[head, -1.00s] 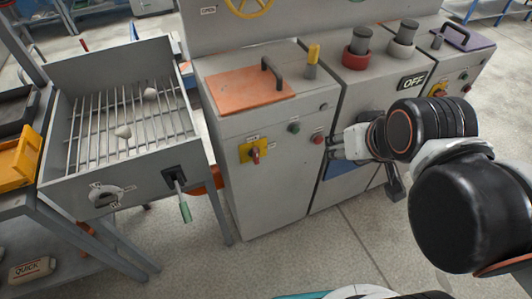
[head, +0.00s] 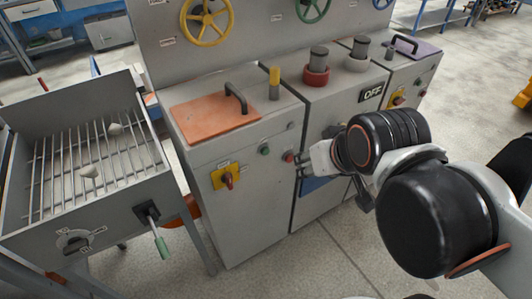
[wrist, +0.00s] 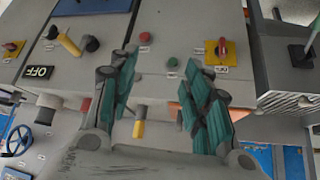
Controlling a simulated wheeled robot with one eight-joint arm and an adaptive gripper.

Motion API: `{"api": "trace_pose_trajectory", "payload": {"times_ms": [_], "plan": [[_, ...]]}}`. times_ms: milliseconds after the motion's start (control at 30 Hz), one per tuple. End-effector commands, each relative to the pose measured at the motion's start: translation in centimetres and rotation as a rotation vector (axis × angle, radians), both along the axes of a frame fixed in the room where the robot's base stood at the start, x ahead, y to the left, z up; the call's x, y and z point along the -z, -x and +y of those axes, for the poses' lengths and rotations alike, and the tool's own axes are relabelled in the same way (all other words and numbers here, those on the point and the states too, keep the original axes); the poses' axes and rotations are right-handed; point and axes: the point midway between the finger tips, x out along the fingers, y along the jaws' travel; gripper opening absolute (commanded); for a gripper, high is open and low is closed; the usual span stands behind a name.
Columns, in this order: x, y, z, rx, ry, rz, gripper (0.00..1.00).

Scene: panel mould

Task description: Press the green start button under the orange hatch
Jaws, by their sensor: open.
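The orange hatch (head: 215,118) lies closed on top of the left grey cabinet, with a black handle. On the cabinet's front below it are the green button (head: 264,150) and, to its right, a red button (head: 288,156). My gripper (head: 301,167) is open in front of the panel, just right of the red button. In the wrist view my gripper's teal-padded fingers (wrist: 160,58) are spread with nothing between them. The green button (wrist: 172,62) shows between the fingertips, nearer the right one; the red button (wrist: 145,37) lies above and left. The hatch is partly hidden by the right finger.
A yellow-plated red switch (head: 226,177) is left of the green button. A grill-like rack (head: 75,215) with a green-handled lever (head: 160,243) stands at the left. A yellow-topped post (head: 274,80) stands beside the hatch. Open floor lies in front of the cabinet.

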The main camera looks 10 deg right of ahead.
Motion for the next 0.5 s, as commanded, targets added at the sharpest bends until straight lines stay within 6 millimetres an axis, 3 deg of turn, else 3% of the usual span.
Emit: {"api": "trace_pose_trajectory", "payload": {"times_ms": [67, 233, 500], "plan": [[0.0, 0.0, 0.0, 0.0, 0.0, 0.0, 0.4], [0.0, 0.0, 0.0, 0.0, 0.0, 0.0, 0.02], [0.0, 0.0, 0.0, 0.0, 0.0, 0.0, 0.0]]}}
